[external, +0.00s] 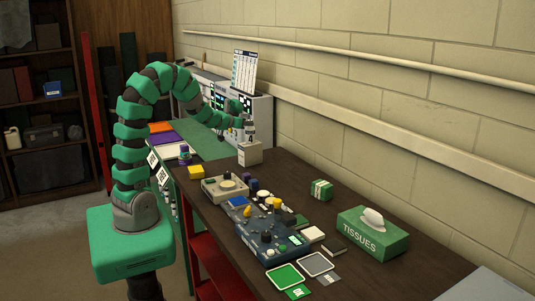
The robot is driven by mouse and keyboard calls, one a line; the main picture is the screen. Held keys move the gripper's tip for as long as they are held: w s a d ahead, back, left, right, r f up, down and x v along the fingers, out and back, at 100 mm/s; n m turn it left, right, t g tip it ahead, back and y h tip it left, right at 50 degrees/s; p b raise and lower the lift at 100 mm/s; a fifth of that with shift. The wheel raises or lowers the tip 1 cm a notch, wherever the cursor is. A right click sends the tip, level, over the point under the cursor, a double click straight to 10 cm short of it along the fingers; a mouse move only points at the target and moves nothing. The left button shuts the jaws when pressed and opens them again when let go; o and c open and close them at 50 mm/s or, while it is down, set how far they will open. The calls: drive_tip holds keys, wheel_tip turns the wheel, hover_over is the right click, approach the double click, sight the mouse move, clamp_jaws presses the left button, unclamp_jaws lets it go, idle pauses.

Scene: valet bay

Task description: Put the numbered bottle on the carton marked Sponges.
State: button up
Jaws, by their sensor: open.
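A small pale bottle with a dark top and a dark "4" on its side (250,137) appears upright on top of a beige carton (250,156). The carton stands on the dark bench near its left edge; its marking is too small to read. My gripper (236,122) is open, just left of the bottle at about its upper height. I cannot tell whether the fingers are clear of the bottle. The arm arches in from the left.
A grey device (225,188) and a blue control board (268,232) fill the bench in front. A green tissue box (373,235) stands at the right. The wall bounds the back.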

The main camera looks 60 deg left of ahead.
drive_tip(key=shift+v, duration=2.85)
drive_tip(key=shift+r, duration=0.1)
drive_tip(key=w+d+r+m+t+h, duration=0.1)
drive_tip(key=w+d+r, duration=0.1)
drive_tip(key=d+r, duration=0.65)
drive_tip(key=w+d+r+m+t+h, duration=0.1)
drive_tip(key=d+r, duration=0.3)
drive_tip(key=r, duration=1)
drive_tip(key=s+d+r+m+h, duration=0.1)
drive_tip(key=s+d+r, duration=0.3)
drive_tip(key=r, duration=0.4)
drive_tip(key=s+d+r+m+h, duration=0.1)
drive_tip(key=s+d+r+h, duration=0.1)
drive_tip(key=s+d+r, duration=0.3)
wheel_tip(320, 180, up, 4)
drive_tip(key=shift+s+d+r+m+h, duration=0.1)
drive_tip(key=shift+s+d+m+h, duration=0.25)
drive_tip(key=shift+d, duration=0.5)
